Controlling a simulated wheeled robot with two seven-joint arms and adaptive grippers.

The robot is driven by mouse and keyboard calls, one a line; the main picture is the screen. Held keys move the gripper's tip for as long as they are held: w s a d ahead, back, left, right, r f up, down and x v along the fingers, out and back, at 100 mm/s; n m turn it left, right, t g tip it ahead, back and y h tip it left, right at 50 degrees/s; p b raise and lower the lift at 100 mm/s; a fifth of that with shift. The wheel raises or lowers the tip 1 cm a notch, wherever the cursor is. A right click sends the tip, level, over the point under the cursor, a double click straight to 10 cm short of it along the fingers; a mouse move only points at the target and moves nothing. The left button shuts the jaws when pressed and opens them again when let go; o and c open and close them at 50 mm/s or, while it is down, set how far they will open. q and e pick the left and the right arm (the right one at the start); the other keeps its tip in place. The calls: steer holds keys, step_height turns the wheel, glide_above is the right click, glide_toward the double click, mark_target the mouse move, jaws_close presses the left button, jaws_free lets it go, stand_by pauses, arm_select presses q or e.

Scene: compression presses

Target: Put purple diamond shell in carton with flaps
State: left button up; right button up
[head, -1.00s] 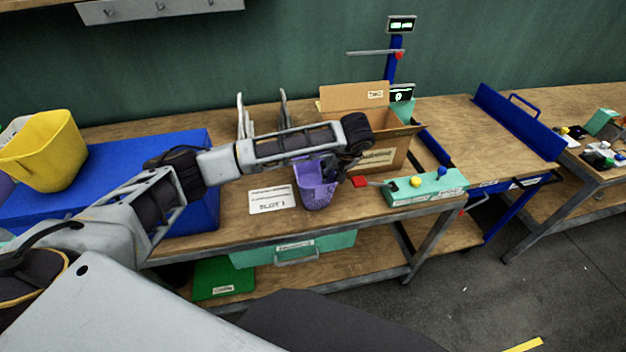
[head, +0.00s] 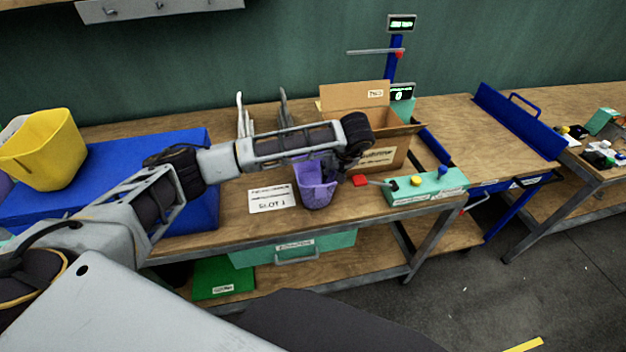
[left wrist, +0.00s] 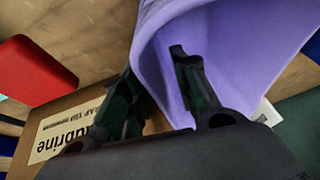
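The purple shell (head: 312,190), a tapered open-topped cup, stands on the bench near its front edge. My left gripper (head: 338,170) is at the shell's right rim. In the left wrist view the fingers of my left gripper (left wrist: 155,85) are apart, one inside the purple shell (left wrist: 225,50) and one outside, with the wall between them. A gap shows beside the inner finger. The brown carton with flaps (head: 395,158) stands open just behind and right of the shell, partly hidden by my arm. My right gripper is out of view.
A teal button box (head: 440,188) with a red paddle (head: 361,181) lies right of the shell. A white label card (head: 270,199) lies left of it. Upright grey prongs (head: 284,110) stand behind. A blue box (head: 110,165) and yellow bin (head: 45,150) are at the left.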

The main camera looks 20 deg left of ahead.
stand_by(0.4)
arm_select(q)
jaws_close()
steer(key=shift+r+p, duration=0.25)
steer(key=shift+p, duration=0.05)
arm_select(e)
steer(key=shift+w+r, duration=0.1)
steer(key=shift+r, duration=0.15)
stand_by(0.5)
